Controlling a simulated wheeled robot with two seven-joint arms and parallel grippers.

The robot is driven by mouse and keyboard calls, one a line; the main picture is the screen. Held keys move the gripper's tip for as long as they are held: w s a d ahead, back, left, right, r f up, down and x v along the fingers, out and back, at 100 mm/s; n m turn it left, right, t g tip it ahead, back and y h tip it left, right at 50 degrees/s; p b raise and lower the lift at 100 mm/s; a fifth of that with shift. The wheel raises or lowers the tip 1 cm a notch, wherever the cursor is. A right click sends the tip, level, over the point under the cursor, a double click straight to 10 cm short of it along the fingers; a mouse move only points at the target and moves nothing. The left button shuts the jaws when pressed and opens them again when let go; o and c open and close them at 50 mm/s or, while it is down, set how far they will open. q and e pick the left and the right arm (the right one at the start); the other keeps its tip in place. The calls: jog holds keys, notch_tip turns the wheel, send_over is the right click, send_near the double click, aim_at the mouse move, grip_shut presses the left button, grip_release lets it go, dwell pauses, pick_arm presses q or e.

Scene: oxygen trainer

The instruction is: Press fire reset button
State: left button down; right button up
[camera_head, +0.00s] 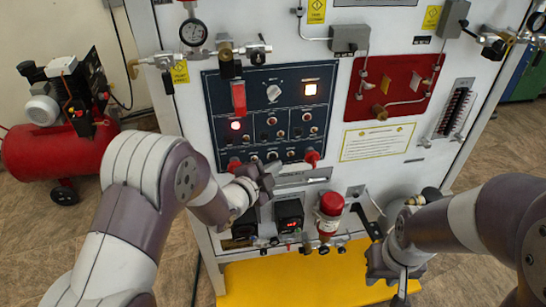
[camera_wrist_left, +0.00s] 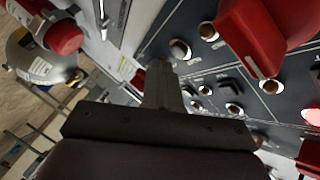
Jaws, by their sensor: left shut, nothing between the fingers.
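Red covers (camera_head: 312,157) stick out along the panel's lower edge. A red-topped cylinder (camera_head: 329,208) and small digital controllers (camera_head: 289,215) sit below. A red plate (camera_head: 400,82) with pipes is at the right. A yellow platform (camera_head: 290,280) is below; a red compressor (camera_head: 60,155) stands left.

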dwell(0.8)
pick_arm(q)
jog(key=shift+w+a, duration=0.1)
jog(key=shift+w, duration=0.3)
jog(key=shift+w+a+b, duration=0.1)
jog(key=shift+w+b, duration=0.2)
jog(key=shift+w, duration=0.05)
dwell(0.4)
dwell(0.4)
jog(key=shift+s+d, duration=0.2)
jog(key=shift+s, duration=0.55)
jog(key=s, duration=0.2)
jog(key=s+d, duration=0.1)
jog(key=s, duration=0.2)
jog(key=shift+d+b, duration=0.2)
jog(key=shift+b, duration=0.15)
